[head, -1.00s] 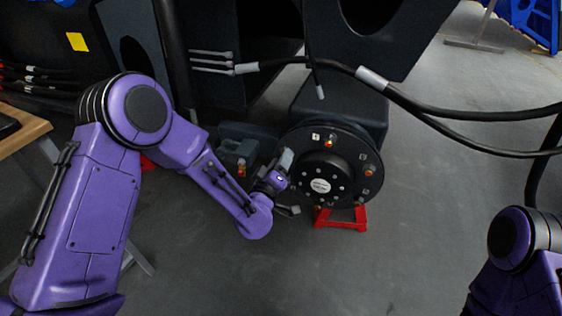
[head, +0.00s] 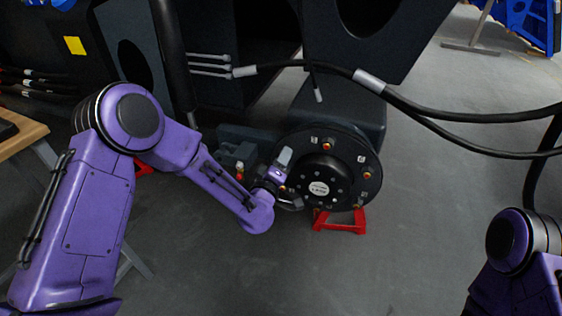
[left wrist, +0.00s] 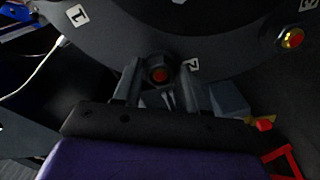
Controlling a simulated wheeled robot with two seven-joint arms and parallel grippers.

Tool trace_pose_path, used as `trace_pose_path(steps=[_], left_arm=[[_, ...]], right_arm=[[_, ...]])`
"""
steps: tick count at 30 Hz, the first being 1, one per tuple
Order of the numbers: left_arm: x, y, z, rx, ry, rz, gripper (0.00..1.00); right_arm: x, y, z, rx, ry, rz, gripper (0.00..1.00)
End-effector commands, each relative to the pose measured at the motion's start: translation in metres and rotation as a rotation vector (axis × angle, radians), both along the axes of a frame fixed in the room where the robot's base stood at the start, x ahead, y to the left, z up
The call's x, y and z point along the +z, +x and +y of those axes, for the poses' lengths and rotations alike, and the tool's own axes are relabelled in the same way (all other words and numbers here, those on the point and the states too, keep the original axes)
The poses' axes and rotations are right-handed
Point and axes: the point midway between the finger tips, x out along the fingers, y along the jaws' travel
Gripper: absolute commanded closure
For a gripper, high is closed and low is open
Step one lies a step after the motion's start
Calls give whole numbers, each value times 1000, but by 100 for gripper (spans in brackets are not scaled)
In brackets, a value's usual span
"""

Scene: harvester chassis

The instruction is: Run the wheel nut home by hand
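The round black wheel hub (head: 345,150) stands in the middle of the head view, with a pale label at its centre and gold-and-red studs or nuts around its rim, such as one at the top (head: 327,146). My left gripper (head: 289,180) is at the hub's left edge, fingers spread. In the left wrist view, the gripper's fingers (left wrist: 160,82) stand either side of a dark nut or stud with a red centre (left wrist: 159,74). I cannot tell whether they touch it. My right gripper is out of view; only part of my right arm shows.
A red stand (head: 340,223) is below the hub. A grey box (head: 236,150) sits left of it. Thick black hoses (head: 440,111) cross above right. A wooden table (head: 20,138) is at the far left. The floor in front is clear.

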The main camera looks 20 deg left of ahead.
Motion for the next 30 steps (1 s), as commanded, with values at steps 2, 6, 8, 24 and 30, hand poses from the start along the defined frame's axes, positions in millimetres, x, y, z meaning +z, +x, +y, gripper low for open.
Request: trace_pose_path(steps=[2,6,8,24,30], left_arm=[[0,0,0,0,0,0,86],[0,0,0,0,6,0,100],[2,0,-1,-3,68,-3,100],[0,1,0,0,1057,-35,100],[0,1,0,0,1053,-35,39]], right_arm=[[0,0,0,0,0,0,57],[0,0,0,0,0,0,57],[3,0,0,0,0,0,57],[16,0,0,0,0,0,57],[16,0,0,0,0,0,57]])
